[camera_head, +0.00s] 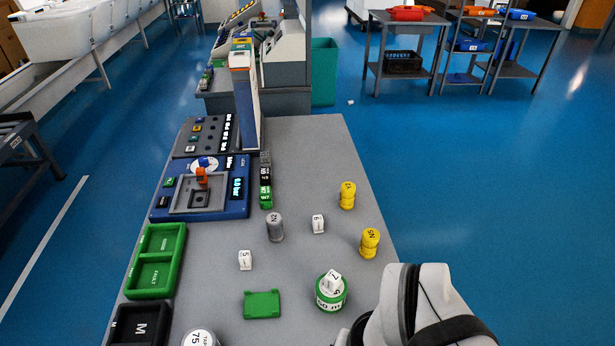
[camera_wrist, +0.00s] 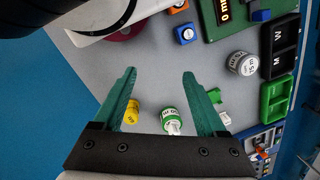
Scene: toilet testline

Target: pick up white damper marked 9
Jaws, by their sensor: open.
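A green-and-white cylinder (camera_head: 331,298) stands near the front right of the grey table. A small white block (camera_head: 333,278) sits tilted on its top; a 7 shows on it, and a mark like a 9 shows just below. I cannot tell whether that mark is on the block. White blocks marked 5 (camera_head: 245,260) and 6 (camera_head: 318,224) stand apart on the table. In the wrist view my gripper (camera_wrist: 159,76) is open and empty, its teal fingers spread. The green-and-white cylinder (camera_wrist: 169,112) and its white block (camera_wrist: 173,128) appear between the fingers, with a gap below.
Yellow cylinders (camera_head: 370,243) (camera_head: 347,195) stand near the table's right edge. A grey cylinder (camera_head: 275,228) stands mid-table. A green plate (camera_head: 262,304) lies left of the green-and-white cylinder. Green bins (camera_head: 155,277) and a blue device (camera_head: 232,207) line the left.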

